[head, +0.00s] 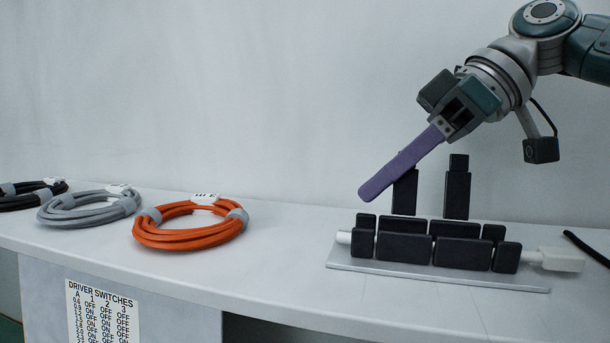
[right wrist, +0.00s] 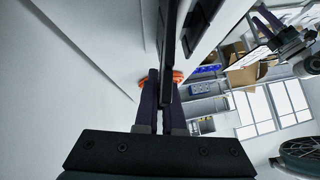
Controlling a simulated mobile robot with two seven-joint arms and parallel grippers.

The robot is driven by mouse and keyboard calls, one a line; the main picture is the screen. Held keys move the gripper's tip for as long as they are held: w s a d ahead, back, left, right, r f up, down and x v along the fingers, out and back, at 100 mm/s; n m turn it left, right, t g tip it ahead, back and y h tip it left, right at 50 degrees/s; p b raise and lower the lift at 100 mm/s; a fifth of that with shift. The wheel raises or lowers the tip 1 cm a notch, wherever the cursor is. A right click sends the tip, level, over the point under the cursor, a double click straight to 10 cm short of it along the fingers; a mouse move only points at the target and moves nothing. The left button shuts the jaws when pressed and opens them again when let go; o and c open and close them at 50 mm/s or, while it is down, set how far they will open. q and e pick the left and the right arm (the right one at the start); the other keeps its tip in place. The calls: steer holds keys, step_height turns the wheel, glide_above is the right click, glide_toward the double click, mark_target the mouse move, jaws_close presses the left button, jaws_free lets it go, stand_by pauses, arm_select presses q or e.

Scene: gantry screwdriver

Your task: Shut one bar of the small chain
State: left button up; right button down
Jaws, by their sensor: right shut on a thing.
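The small chain (head: 404,246) lies along a grey plate (head: 440,278) on the bench, with several black bars lying flat. Two black bars stand upright at its back: a left one (head: 405,196) and a right one (head: 457,195). My right gripper (head: 377,187) comes down from the upper right with its long purple fingers slanting across the top of the left upright bar. It is shut on that bar's narrow upper end, mostly hidden behind the near finger. In the right wrist view, a black strip (right wrist: 169,50) runs between the fingers. Part of what looks like my left gripper (right wrist: 264,24) shows there too.
An orange cable coil (head: 185,238), a grey coil (head: 85,212) and a black coil (head: 22,200) lie to the left. A white cable end (head: 560,260) is at the chain's right. The bench between orange coil and chain is clear. A wall stands behind.

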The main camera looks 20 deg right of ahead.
steer(key=shift+s, duration=0.1)
steer(key=shift+s+a+n+t+h, duration=0.2)
steer(key=shift+n+t+h, duration=0.2)
steer(key=shift+t, duration=0.2)
steer(key=shift+s+a+n+t+h, duration=0.1)
steer(key=shift+s+n+t+h, duration=0.1)
steer(key=shift+n+t+h, duration=0.3)
steer(key=shift+s+a+n+t+h, duration=0.2)
steer(key=shift+n+t+h, duration=0.1)
steer(key=shift+t, duration=0.3)
steer(key=shift+s+a+n+t+h, duration=0.1)
steer(key=shift+s+n+t+h, duration=0.15)
steer(key=shift+t, duration=0.35)
steer(key=shift+w, duration=0.1)
steer(key=c, duration=1)
jaws_free()
steer(key=shift+d, duration=0.1)
